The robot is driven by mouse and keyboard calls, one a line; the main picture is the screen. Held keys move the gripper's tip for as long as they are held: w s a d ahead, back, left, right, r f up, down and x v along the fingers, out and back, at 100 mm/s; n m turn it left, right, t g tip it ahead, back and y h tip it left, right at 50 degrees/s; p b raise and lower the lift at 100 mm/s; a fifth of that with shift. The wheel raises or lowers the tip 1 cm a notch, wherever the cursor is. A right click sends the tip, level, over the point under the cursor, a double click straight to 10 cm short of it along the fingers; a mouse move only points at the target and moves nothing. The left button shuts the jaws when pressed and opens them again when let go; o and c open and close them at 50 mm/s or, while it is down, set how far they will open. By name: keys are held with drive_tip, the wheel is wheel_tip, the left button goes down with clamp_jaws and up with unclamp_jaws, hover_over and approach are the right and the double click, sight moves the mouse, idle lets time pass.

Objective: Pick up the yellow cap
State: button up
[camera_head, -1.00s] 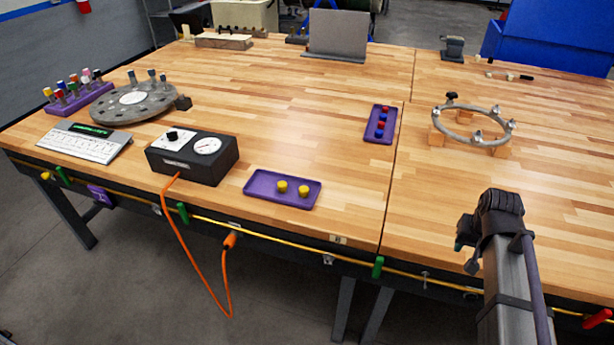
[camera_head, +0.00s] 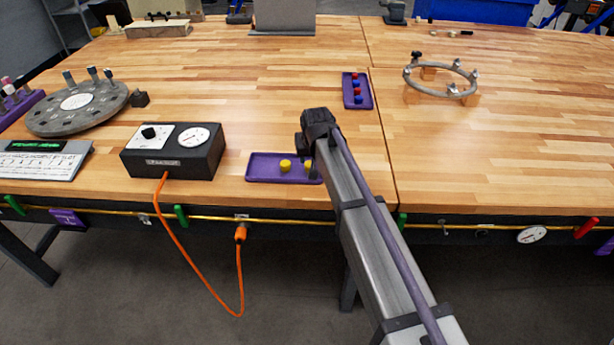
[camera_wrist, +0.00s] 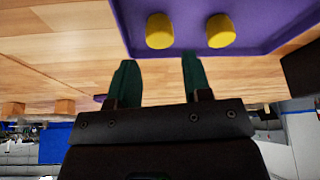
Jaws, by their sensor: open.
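Two yellow caps stand apart in a shallow purple tray (camera_head: 262,169) near the front edge of the wooden table. In the head view one yellow cap (camera_head: 286,166) shows clearly, and the other yellow cap (camera_head: 309,165) is partly hidden behind my arm. The wrist view shows both, one yellow cap (camera_wrist: 159,31) at left and one yellow cap (camera_wrist: 220,31) at right, inside the tray (camera_wrist: 187,22). My gripper (camera_wrist: 158,68) is open and empty, its two dark green fingers apart from the caps and the tray. The head view hides its fingertips behind the arm.
A black box with a dial (camera_head: 173,151) stands left of the tray. The table's middle is clear.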

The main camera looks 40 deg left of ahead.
sight(310, 164)
drive_tip(key=shift+w+f, duration=0.1)
drive_tip(key=b+x, duration=0.4)
drive_tip(key=x, duration=0.1)
drive_tip(key=shift+f+b, duration=0.25)
drive_tip(key=shift+b, duration=0.15)
drive_tip(key=shift+r, duration=0.25)
clamp_jaws()
